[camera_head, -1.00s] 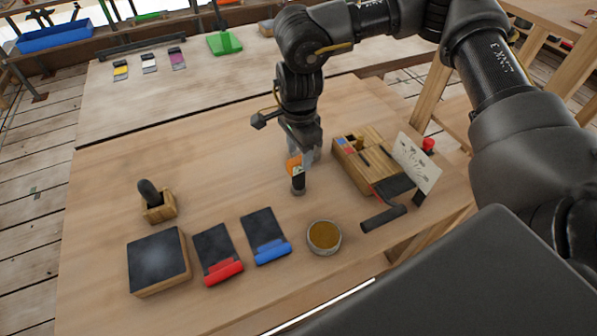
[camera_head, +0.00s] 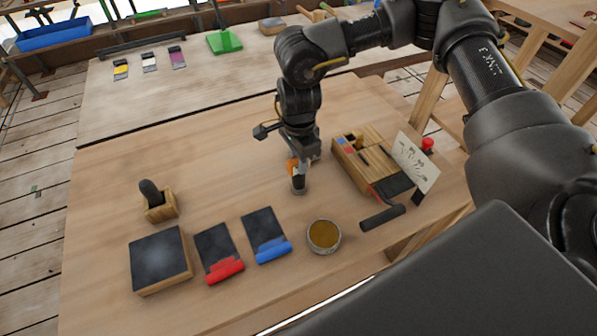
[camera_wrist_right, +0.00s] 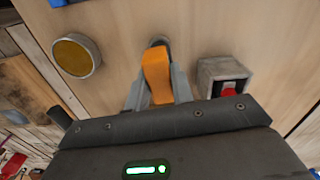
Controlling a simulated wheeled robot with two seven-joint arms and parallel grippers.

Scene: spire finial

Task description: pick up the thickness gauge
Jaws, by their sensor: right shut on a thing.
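The thickness gauge, as it appears, is a small upright tool with an orange body and a dark round lower end (camera_head: 298,186). It stands near the middle of the wooden table. My right gripper (camera_head: 296,166) points down at it and is shut on its orange part. In the right wrist view, the orange body (camera_wrist_right: 157,76) sits between the two grey fingers, and its dark round end shows just beyond. I see no clear gap between its lower end and the table. My left gripper is not in view.
A round tin (camera_head: 324,236) stands in front, near red (camera_head: 219,254) and blue (camera_head: 266,236) edged dark pads. A black-topped block (camera_head: 159,261) and wooden holder (camera_head: 160,207) are left. A wooden box (camera_head: 365,160), a white card (camera_head: 415,161) and a black cylinder (camera_head: 382,218) are right.

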